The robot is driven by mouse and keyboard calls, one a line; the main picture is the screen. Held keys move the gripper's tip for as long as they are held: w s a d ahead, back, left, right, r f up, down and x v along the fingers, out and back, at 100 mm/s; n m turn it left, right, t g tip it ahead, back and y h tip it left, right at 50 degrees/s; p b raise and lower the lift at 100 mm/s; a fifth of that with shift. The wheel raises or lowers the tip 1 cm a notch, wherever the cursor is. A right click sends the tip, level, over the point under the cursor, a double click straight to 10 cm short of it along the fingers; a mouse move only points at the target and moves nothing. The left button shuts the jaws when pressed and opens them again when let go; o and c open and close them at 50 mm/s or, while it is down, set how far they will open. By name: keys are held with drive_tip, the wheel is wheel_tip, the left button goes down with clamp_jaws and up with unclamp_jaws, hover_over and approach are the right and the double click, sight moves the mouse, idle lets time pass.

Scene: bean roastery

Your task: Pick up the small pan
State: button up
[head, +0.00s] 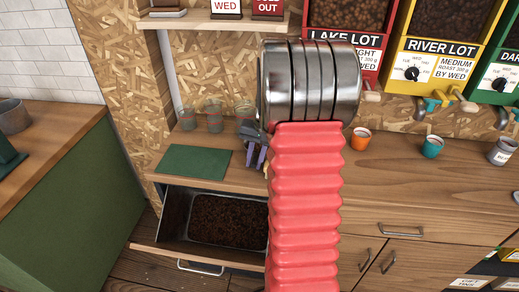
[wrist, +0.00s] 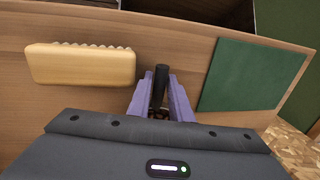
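The wrist view shows a short black handle-like piece (wrist: 160,82) between the two purple fingers of my gripper (wrist: 160,90). A small copper-brown patch shows at its lower end; most of whatever it belongs to is hidden, so I cannot be sure it is the small pan. The fingers stand close on both sides of the piece; I cannot tell whether they press on it. In the head view my gripper (head: 257,157) is partly behind my arm, low over the counter, just right of the green mat (head: 194,160). No pan can be made out there.
An open drawer (head: 173,238) of dark beans juts out below the mat. Several glasses (head: 214,118) stand at the back. An orange cup (head: 360,139), a teal cup (head: 432,147) and a grey jar (head: 502,151) stand right.

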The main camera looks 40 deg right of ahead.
drive_tip(key=shift+c, duration=0.6)
clamp_jaws()
wheel_tip(320, 180, up, 10)
drive_tip(key=shift+r, duration=0.1)
idle(0.5)
idle(0.5)
